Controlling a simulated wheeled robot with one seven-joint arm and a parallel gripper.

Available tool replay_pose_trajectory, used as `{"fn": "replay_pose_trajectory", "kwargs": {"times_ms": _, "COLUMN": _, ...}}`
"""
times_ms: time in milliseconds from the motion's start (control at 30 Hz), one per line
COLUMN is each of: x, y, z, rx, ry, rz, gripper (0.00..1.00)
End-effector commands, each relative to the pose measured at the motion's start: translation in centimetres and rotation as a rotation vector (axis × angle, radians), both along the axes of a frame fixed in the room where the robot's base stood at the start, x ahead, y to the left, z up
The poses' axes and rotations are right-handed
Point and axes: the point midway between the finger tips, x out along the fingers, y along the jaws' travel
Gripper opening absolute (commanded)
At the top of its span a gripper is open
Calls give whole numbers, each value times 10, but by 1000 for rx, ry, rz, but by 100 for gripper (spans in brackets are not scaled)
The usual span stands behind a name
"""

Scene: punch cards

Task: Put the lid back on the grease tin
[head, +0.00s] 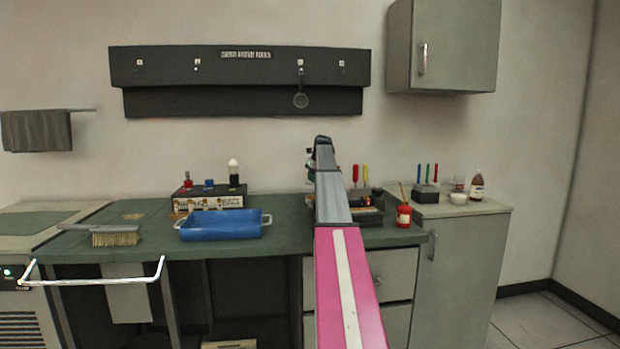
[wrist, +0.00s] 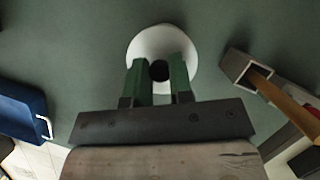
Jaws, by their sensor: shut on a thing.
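In the wrist view my gripper (wrist: 160,71) has its two green fingers on either side of a small dark knob (wrist: 159,70). The knob stands in the middle of a round white disc, which looks like the lid (wrist: 161,36). The green worktop (wrist: 85,50) lies beneath it. I cannot tell whether the lid hangs above the worktop or rests on something. I cannot make out the grease tin; anything under the lid is hidden.
A blue tray (head: 225,228) stands left of my arm; its edge shows in the wrist view (wrist: 22,108). A grey holder with a wooden-handled thing (wrist: 262,82) is close on the right. A red container (head: 404,217) stands near the bench's right end. A brush (head: 115,238) lies far left.

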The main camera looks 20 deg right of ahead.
Motion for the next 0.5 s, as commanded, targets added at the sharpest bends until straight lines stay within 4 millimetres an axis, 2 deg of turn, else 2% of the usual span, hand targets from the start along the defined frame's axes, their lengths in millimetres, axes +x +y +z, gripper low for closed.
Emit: {"fn": "replay_pose_trajectory", "kwargs": {"times_ms": 500, "x": -1, "y": 1, "z": -37, "rx": 0, "ry": 0, "rz": 0, "gripper": 0}}
